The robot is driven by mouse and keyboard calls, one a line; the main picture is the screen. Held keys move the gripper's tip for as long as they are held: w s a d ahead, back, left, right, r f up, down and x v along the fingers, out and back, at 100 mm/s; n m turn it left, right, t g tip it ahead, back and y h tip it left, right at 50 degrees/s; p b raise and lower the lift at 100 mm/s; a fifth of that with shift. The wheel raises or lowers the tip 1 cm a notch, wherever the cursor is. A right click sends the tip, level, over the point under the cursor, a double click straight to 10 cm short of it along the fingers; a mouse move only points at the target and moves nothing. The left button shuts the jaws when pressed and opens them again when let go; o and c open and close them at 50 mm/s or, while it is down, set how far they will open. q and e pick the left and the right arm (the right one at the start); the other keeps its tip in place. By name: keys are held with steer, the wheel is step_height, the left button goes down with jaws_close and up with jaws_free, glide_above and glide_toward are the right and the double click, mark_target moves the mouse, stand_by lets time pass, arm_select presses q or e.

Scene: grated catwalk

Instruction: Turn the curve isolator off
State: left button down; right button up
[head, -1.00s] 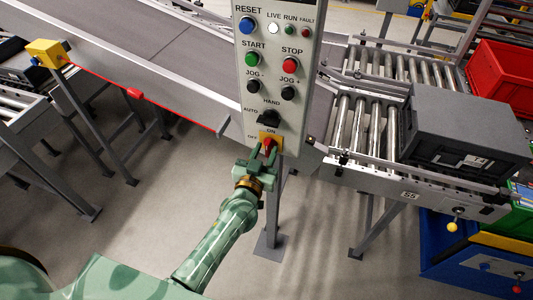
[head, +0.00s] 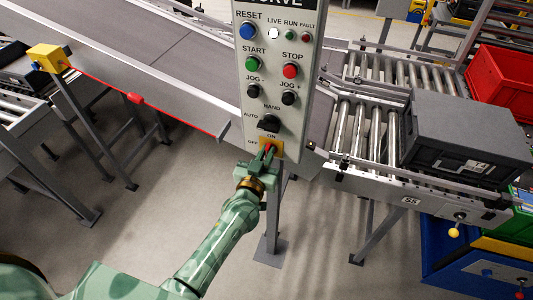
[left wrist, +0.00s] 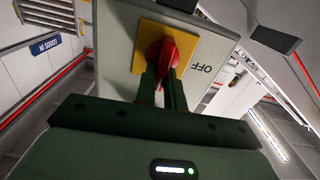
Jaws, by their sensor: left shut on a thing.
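The curve isolator is a red rotary handle (head: 268,147) on a yellow plate (head: 277,150) at the foot of the grey control panel (head: 275,90). ON is printed above it and OFF to its left. My left gripper (head: 266,156) is shut on the red handle from the front, and its fingers hide part of it. In the left wrist view the handle (left wrist: 167,52) sits between the two dark fingers (left wrist: 164,88), with the yellow plate (left wrist: 149,40) behind. The exact handle angle is hard to tell. My right gripper is not in view.
Just above the isolator is a black AUTO/HAND selector (head: 269,123); push buttons and a lit white LIVE lamp (head: 274,33) are higher up. A belt conveyor (head: 150,50) runs at left, and a roller conveyor with a grey crate (head: 450,135) stands at right.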

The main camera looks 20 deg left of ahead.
arm_select(q)
steer(key=shift+a+f+n+p, duration=0.1)
steer(key=shift+a+f+n, duration=0.15)
steer(key=shift+n, duration=2.6)
steer(key=shift+a+f+n+p, duration=0.2)
steer(key=shift+f+n, duration=0.1)
steer(key=shift+n, duration=2.6)
steer(key=shift+a+f+n+p, duration=0.1)
steer(key=shift+a+f+n, duration=0.15)
steer(key=shift+n, duration=2.6)
steer(key=c, duration=1.5)
jaws_free()
steer(key=s, duration=1.6)
steer(key=shift+s+a+p, duration=0.15)
steer(key=shift+a+p, duration=0.1)
steer(key=shift+p, duration=0.05)
